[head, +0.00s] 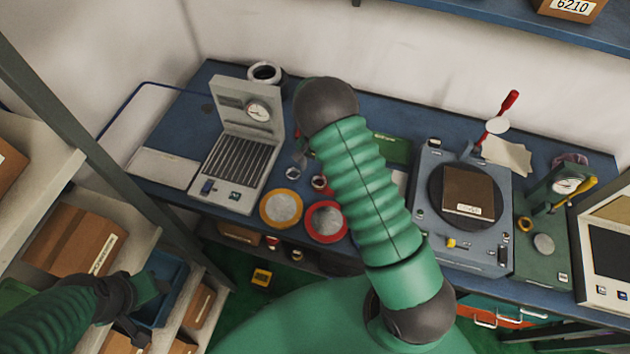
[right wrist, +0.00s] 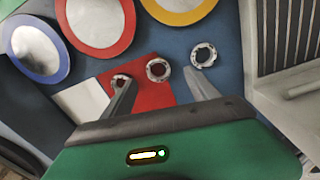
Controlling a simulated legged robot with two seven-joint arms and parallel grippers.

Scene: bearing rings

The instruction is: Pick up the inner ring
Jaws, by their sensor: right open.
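Three small metal rings lie in a row in the right wrist view: a left ring (right wrist: 120,82) and a middle ring (right wrist: 157,69) on a red mat (right wrist: 153,96), and a right ring (right wrist: 203,54) on the blue bench top. I cannot tell which is the inner ring. My right gripper (right wrist: 160,80) is open and empty, with the middle ring showing between its fingers. In the head view my right arm hides most of that gripper; two small rings show beside it. My left gripper (head: 138,310) is low at the left, away from the bench; its jaw state is unclear.
Yellow (head: 281,208) and red (head: 326,222) rimmed dishes sit at the bench's front edge. A blue-rimmed dish (right wrist: 38,46) shows in the wrist view. A grey gauge unit (head: 235,150) stands left, a round-plate machine (head: 463,225) right.

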